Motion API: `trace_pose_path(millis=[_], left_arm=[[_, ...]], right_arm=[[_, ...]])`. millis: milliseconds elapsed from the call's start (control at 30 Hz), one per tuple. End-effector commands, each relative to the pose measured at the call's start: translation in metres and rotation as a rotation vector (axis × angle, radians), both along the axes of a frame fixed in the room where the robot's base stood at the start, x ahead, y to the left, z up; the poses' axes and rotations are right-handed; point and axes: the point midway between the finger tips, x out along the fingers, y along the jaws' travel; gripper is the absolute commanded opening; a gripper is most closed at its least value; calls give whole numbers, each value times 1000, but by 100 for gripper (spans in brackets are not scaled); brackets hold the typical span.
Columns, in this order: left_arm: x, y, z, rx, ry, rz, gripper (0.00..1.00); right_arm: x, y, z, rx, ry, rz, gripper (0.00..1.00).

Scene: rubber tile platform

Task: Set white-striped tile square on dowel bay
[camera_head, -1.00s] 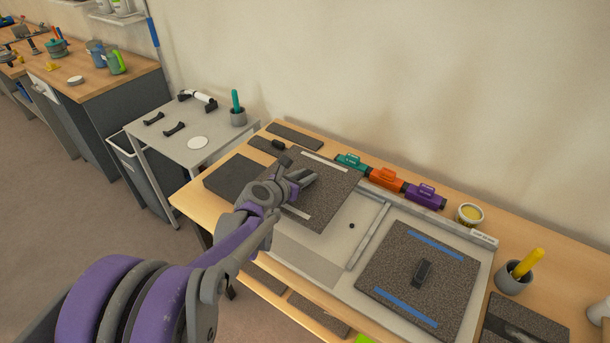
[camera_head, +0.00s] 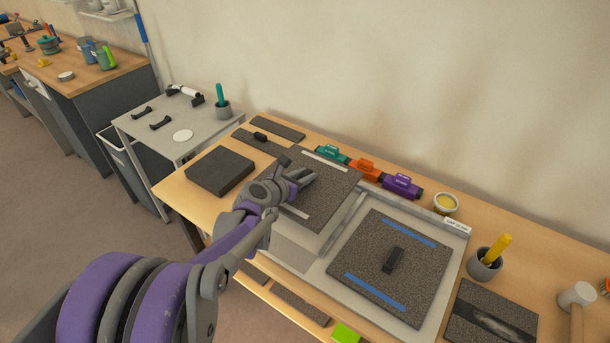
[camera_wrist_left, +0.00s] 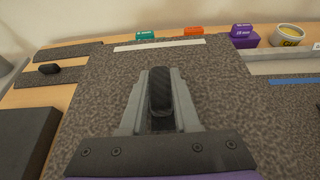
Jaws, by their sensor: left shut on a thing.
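The white-striped tile (camera_head: 328,193) is a dark speckled square with a white stripe along its far and near edges. It also shows in the left wrist view (camera_wrist_left: 235,85). My left gripper (camera_head: 297,177) is shut on the tile's black handle (camera_wrist_left: 160,95), near its middle. The tile is over the left bay of the pale grey tray (camera_head: 290,251), beside the metal divider (camera_head: 343,225). It looks roughly level; I cannot tell whether it touches the bay. The bay's dowel is hidden. My right gripper is not in view.
A blue-striped tile (camera_head: 390,265) lies in the right bay. Teal, orange and purple (camera_head: 402,186) blocks line the back, with a yellow-filled bowl (camera_head: 446,203). A dark block (camera_head: 220,171) sits left. A cup (camera_head: 485,264), smeared tile (camera_head: 492,315) and mallet (camera_head: 577,297) are right.

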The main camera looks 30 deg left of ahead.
Motion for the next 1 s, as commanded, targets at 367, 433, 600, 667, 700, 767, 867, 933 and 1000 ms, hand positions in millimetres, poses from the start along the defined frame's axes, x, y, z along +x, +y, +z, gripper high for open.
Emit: trace_pose_path(millis=[367,433,600,667,700,767,867,933,1000], left_arm=[[0,0,-9,-1,0,0,0],[0,0,-15,-2,0,1,0],[0,0,-32,-2,0,1,0],[0,0,-38,-2,0,1,0],[0,0,-42,-1,0,0,0],[0,0,-47,-1,0,0,0],[0,0,-54,-1,0,0,0],[0,0,-57,0,0,0,0],[0,0,-58,0,0,0,0]], right_arm=[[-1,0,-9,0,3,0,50],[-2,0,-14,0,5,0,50],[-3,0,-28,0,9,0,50],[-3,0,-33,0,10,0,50],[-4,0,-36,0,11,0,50],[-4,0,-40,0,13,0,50],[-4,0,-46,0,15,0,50],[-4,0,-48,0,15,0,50],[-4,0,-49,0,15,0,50]])
